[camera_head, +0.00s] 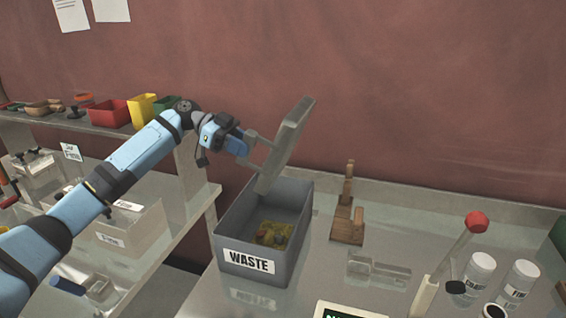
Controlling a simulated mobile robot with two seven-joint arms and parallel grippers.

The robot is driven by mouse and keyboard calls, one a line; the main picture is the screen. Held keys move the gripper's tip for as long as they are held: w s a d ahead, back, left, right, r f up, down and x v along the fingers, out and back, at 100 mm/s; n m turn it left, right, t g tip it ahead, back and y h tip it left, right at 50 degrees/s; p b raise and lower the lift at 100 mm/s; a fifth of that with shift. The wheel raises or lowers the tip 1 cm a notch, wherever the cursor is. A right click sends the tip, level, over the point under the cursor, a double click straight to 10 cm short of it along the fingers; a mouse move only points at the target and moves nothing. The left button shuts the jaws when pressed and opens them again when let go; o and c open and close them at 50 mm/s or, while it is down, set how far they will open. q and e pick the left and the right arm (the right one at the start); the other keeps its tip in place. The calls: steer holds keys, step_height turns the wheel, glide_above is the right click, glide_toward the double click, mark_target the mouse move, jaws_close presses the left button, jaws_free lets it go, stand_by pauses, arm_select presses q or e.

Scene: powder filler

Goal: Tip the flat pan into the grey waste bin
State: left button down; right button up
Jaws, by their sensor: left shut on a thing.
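The flat pan (284,146) is grey and square-edged. It is tilted steeply, nearly on edge, above the back part of the bin. My left gripper (262,152) is shut on the side of the pan. The grey waste bin (229,260) stands on the right-hand bench with a "WASTE" label on its front. Some yellowish material with a few darker and reddish bits lies on the bin floor. The pan's inner face cannot be made out clearly. My right gripper is not in view.
A wooden stand (348,215) is to the right of the bin, with a clear block (377,270) before it. A shelf at left holds a red bin (109,112) and a yellow bin (143,108).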

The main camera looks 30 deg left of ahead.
arm_select(q)
steer(key=shift+r, duration=0.6)
step_height(320, 180, up, 3)
steer(key=y+p, duration=0.4)
steer(key=p, duration=0.2)
steer(key=shift+g+p, duration=0.3)
steer(key=shift+p, duration=0.1)
steer(key=shift+f+y+b, duration=0.3)
steer(key=shift+y+b, duration=0.4)
steer(key=shift+y, duration=0.1)
steer(key=y, duration=0.2)
steer(key=r+g+y, duration=0.1)
steer(key=r+y, duration=0.1)
steer(key=y, duration=0.1)
steer(key=shift+w+g+y, duration=0.1)
steer(key=shift+g+y, duration=0.2)
steer(key=shift+r+g+y, duration=0.3)
steer(key=shift+y, duration=0.8)
steer(key=shift+a, duration=0.1)
